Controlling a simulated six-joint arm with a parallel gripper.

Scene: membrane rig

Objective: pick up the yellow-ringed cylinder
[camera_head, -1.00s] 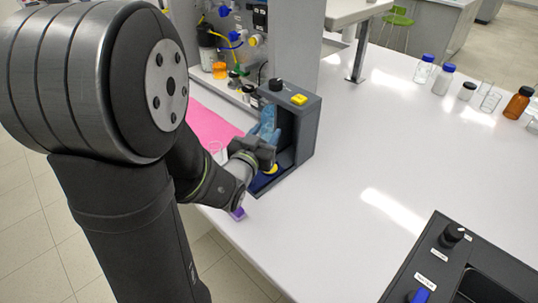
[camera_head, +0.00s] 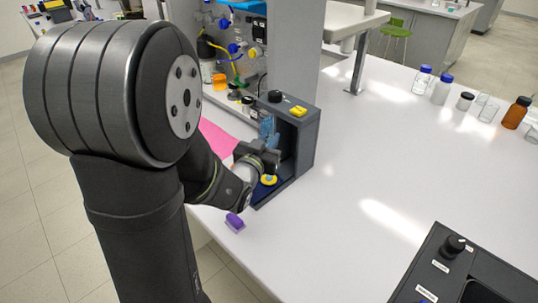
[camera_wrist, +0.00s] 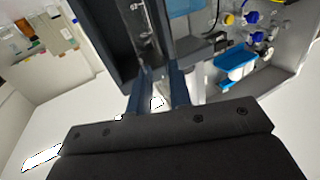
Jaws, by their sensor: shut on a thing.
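The yellow-ringed cylinder shows in the head view as a yellow ring (camera_head: 268,180) low inside the open dark box (camera_head: 300,140). My gripper (camera_head: 266,150) reaches into the box just above this ring and hides most of the cylinder. In the wrist view a clear tube (camera_wrist: 145,30) stands beyond the two dark-blue fingers (camera_wrist: 158,92). The fingers are close together, shut on the cylinder; the exact contact is hard to see. The cylinder looks upright, with its ring close to the blue floor of the box.
The box has a black knob (camera_head: 275,96) and yellow button (camera_head: 298,111) on top. A purple block (camera_head: 235,222) lies by the table's front edge. A pink mat (camera_head: 218,138) lies left. Bottles (camera_head: 441,89) stand at the back right; a dark device (camera_head: 455,265) is front right. The middle is clear.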

